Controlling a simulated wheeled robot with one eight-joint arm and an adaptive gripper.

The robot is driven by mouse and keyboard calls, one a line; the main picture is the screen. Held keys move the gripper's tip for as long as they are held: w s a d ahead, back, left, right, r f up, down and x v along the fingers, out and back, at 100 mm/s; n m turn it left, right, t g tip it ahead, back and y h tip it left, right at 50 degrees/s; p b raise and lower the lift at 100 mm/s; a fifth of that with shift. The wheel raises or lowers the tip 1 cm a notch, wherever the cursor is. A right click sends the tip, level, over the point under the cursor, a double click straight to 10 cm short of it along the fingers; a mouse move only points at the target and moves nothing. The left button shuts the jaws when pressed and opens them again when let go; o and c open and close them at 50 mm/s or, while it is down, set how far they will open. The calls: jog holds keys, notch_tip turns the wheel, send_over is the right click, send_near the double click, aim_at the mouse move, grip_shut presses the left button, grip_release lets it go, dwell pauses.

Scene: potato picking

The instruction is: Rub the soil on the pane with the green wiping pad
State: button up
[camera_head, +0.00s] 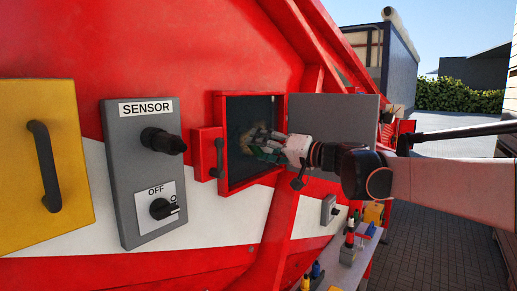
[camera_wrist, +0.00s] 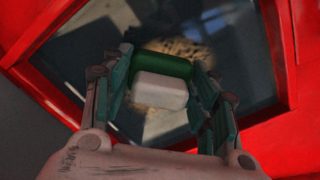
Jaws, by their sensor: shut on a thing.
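My gripper (camera_wrist: 163,92) is shut on the green wiping pad (camera_wrist: 165,65), which has a pale block (camera_wrist: 160,91) on its near side. The pad is held in front of the dark pane (camera_wrist: 95,50), in the wrist view. Brown soil (camera_wrist: 190,48) shows on the pane just beyond the pad, and the pad hides part of it. I cannot tell if the pad touches the pane. In the head view my gripper (camera_head: 275,148) reaches into the red frame (camera_head: 222,110) of the pane, with the soil (camera_head: 250,138) beside its fingertips.
An open grey door (camera_head: 340,115) stands right of the frame, behind my gripper. A red box with a handle (camera_head: 208,155) juts out at the left. A grey sensor panel (camera_head: 125,190) and a yellow panel (camera_head: 75,120) are further left. A shelf with small items (camera_head: 350,255) lies below.

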aim_at(266, 128)
jog(key=shift+w+d+r+p, duration=0.6)
jog(key=shift+w+d+r, duration=0.35)
jog(key=shift+w+d, duration=1.45)
jog(key=shift+s+a, duration=2.1)
jog(key=shift+s, duration=0.25)
jog(key=shift+s+a, duration=2.05)
jog(key=shift+s, duration=0.25)
jog(key=shift+r+p, duration=0.4)
jog(key=shift+r, duration=0.55)
jog(key=shift+w+d+f, duration=0.1)
jog(key=shift+w+d, duration=1.2)
jog(key=shift+w, duration=0.35)
jog(key=shift+w+d+r, duration=0.1)
jog(key=shift+w+d, duration=1.15)
jog(key=shift+w, duration=0.45)
jog(key=shift+w+d+f, duration=0.1)
jog(key=shift+w+d, duration=1.2)
jog(key=shift+w, duration=0.35)
jog(key=shift+s, duration=0.1)
jog(key=shift+v, duration=3)
